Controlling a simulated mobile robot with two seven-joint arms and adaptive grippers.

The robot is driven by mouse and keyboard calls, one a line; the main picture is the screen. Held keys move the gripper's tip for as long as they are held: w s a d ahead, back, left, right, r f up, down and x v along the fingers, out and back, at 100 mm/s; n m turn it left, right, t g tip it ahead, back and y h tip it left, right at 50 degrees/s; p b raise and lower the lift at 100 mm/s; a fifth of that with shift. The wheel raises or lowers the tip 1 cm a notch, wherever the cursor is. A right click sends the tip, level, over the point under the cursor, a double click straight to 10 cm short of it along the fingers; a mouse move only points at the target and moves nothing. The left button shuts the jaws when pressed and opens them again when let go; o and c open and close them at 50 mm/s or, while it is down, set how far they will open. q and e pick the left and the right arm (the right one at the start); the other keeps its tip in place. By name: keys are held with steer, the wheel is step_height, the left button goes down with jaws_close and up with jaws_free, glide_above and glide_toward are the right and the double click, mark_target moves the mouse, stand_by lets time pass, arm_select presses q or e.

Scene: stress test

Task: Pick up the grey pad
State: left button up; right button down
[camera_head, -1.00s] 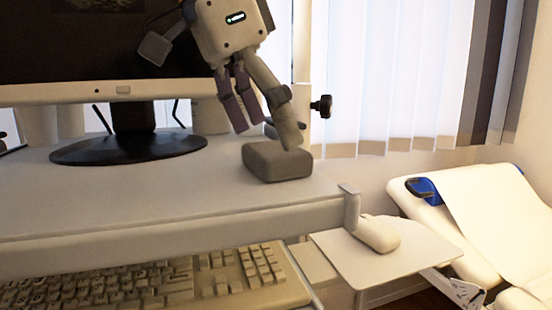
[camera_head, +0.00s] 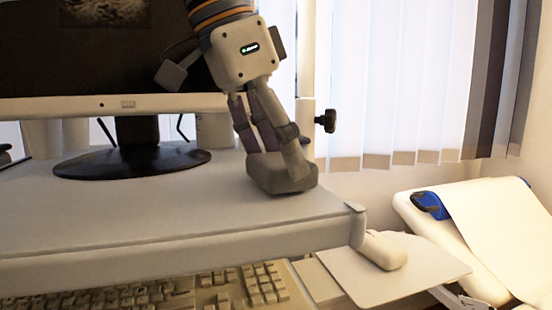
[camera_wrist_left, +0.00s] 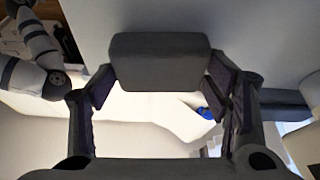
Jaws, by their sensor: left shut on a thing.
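The grey pad (camera_head: 268,186) is a small rounded block near the right end of the white desk top (camera_head: 150,215). My left gripper (camera_head: 277,158) points down over it, with its fingers on the pad's sides. In the left wrist view the pad (camera_wrist_left: 160,62) sits between the two fingers of the left gripper (camera_wrist_left: 160,88), shut on it. The pad appears to rest on the desk; any gap under it cannot be made out. My right gripper is not in view.
A monitor on a round black base (camera_head: 130,161) stands left of the pad. A keyboard (camera_head: 200,292) lies below the desk top. A mouse (camera_head: 384,251) sits on a side shelf (camera_head: 395,282). A black knob (camera_head: 326,121) on a post is behind. The desk's front is clear.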

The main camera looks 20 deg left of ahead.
mark_target(265, 161)
arm_select(q)
steer(key=v, duration=0.5)
steer(key=shift+s+d+r+p, duration=0.1)
steer(key=shift+d+p, duration=0.2)
steer(key=s+a+r, duration=0.7)
steer(key=s+a, duration=0.1)
steer(key=s, duration=0.1)
steer(key=shift+s+r, duration=0.2)
steer(key=shift+r, duration=0.1)
steer(key=shift+o, duration=0.4)
steer(key=shift+a, duration=0.15)
